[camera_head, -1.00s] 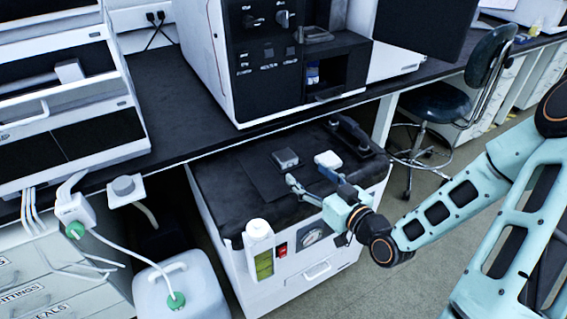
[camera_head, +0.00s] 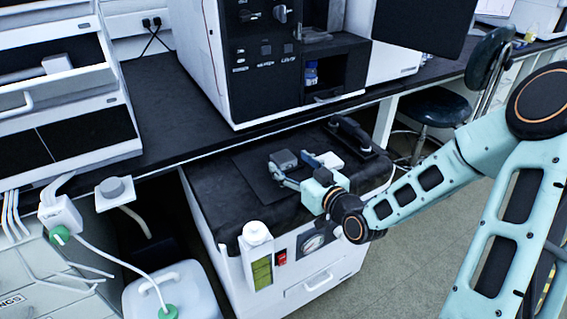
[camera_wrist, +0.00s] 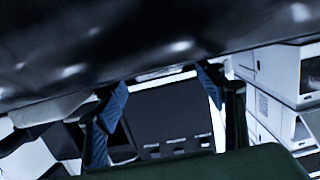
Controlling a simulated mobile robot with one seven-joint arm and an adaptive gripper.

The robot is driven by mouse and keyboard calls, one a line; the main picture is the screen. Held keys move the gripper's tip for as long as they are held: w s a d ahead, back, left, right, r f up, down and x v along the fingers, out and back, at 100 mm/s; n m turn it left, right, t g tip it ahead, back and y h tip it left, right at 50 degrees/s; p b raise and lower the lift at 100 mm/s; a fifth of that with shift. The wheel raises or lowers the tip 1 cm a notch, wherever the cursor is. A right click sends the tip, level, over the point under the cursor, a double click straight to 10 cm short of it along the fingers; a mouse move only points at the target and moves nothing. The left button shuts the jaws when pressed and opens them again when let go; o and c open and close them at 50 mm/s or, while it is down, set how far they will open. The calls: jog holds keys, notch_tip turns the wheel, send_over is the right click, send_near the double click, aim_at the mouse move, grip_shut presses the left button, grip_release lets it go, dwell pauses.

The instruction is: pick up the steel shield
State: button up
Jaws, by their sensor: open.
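The steel shield (camera_head: 284,160) appears to be the small grey block on the dark mat on top of the white cart unit. My gripper (camera_head: 290,168) is open beside it in the head view, its fingers low and close around the block's near and right sides. I cannot tell whether they touch it. In the wrist view my gripper (camera_wrist: 162,82) shows two blue fingers spread apart. A dark surface fills the top of that view, and I cannot make out the shield there for sure.
The black bench (camera_head: 180,100) with the instrument (camera_head: 265,75) overhangs behind. A stool (camera_head: 440,105) stands at right.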

aim_at(283, 160)
jog(key=shift+x, duration=1.4)
jog(key=c, duration=1.4)
